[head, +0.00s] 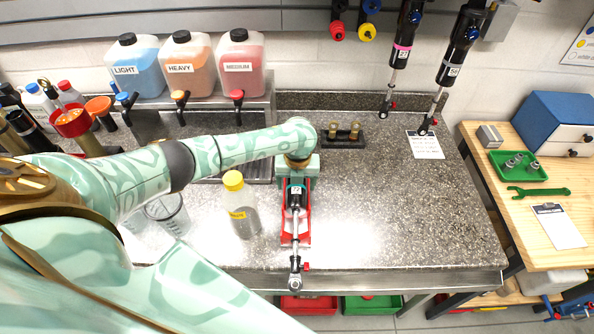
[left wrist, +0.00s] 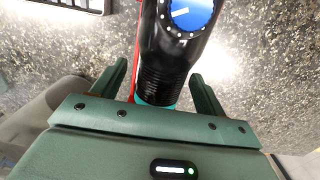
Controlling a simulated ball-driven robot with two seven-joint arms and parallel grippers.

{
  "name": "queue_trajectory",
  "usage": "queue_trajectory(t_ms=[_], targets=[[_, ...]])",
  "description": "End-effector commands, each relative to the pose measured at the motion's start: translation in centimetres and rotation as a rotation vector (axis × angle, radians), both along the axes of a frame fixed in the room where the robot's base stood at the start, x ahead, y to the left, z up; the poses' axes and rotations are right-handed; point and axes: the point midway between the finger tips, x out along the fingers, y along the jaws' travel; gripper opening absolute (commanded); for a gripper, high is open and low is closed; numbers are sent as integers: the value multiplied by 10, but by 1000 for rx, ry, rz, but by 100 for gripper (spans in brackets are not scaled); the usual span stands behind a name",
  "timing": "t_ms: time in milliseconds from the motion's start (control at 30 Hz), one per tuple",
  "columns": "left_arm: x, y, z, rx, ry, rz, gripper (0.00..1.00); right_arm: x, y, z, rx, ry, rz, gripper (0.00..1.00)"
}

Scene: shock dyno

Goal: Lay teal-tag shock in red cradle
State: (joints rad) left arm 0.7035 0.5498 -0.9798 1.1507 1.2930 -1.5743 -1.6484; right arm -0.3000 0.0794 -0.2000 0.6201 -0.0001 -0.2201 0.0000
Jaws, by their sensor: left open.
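The teal-tag shock (head: 296,203) is black with a silver rod and a white number label. It lies along the red cradle (head: 285,238) on the stone counter, its rod eye pointing to the front edge. My left gripper (head: 297,180) is over the shock's rear end. In the left wrist view, the open fingers of the gripper (left wrist: 155,85) stand on either side of the black body (left wrist: 168,65), with gaps visible. A blue dial and a teal band show on the shock, and a strip of red cradle shows beside it. My right gripper is not in view.
A yellow-capped bottle (head: 240,205) stands close left of the cradle. Fluid jugs (head: 187,65) line the rear shelf. Two other shocks (head: 401,45) hang at the back. A small dark stand (head: 342,137) sits behind. The counter to the right is clear, except for a paper sheet (head: 425,145).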

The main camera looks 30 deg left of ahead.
Motion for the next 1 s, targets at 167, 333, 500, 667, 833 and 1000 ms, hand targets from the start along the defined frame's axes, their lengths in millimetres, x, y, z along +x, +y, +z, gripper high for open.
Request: queue_trajectory(t_ms=[167,333,500,667,833,1000], targets=[[0,-1,36,-1,-6,-1,73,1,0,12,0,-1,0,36],[-1,-4,84,-1,-8,-1,73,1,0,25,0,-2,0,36],[-2,-6,126,0,-7,-1,73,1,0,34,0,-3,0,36],[-3,-8,151,-1,-6,1,73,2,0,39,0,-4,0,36],[-4,-9,161,-1,-6,1,73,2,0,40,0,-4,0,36],[-4,-9,161,-1,-4,1,73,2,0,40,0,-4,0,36]])
